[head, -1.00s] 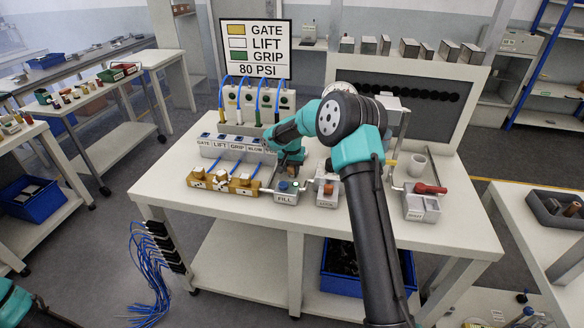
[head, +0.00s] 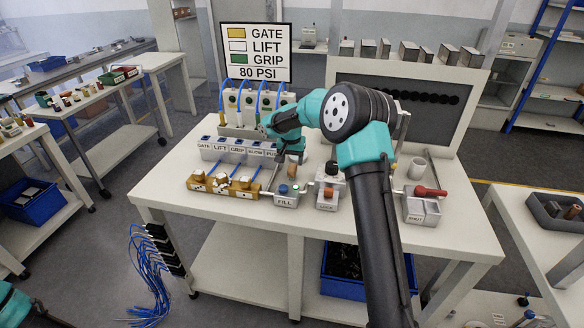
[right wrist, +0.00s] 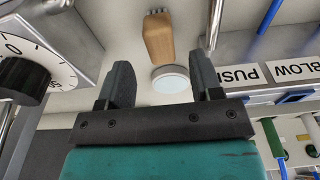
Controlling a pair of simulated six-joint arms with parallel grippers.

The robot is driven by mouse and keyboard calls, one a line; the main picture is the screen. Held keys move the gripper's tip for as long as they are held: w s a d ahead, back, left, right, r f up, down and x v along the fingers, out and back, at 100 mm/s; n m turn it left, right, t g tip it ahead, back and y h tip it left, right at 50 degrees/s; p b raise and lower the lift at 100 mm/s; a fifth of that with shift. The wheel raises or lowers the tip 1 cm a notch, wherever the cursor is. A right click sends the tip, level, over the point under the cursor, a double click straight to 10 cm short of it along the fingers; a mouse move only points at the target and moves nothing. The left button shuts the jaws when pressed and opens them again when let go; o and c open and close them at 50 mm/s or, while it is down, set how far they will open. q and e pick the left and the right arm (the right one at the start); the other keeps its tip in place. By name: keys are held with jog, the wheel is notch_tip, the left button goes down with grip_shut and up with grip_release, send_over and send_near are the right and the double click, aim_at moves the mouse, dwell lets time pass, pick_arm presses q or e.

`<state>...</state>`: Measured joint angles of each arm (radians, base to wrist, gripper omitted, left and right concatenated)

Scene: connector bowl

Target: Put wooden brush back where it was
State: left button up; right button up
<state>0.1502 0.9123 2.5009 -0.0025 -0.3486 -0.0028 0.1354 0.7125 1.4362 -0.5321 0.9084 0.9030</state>
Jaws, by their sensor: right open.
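The wooden brush (right wrist: 158,38) shows in the right wrist view, a tan wooden block with short dark bristles at its top end. It lies on the white tabletop ahead of my right gripper, apart from the fingers. My right gripper (right wrist: 162,78) is open, with nothing held between its fingers. A pale round disc (right wrist: 171,79) shows between the fingertips, below the brush in the picture. In the head view the right gripper (head: 291,155) is low over the table behind the FILL box, its fingertips mostly hidden. My left gripper is out of view.
A labelled grey block row (head: 232,152) and a yellow valve block (head: 225,187) stand left of the right gripper. The FILL box (head: 286,200) and LOCK box (head: 327,203) stand in front. A dial (right wrist: 35,55) is close by in the wrist view.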

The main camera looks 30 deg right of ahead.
aim_at(291, 170)
notch_tip(291, 170, up, 6)
jog(key=shift+s+a+r, duration=0.15)
jog(key=shift+s+a, duration=0.1)
jog(key=shift+s, duration=0.05)
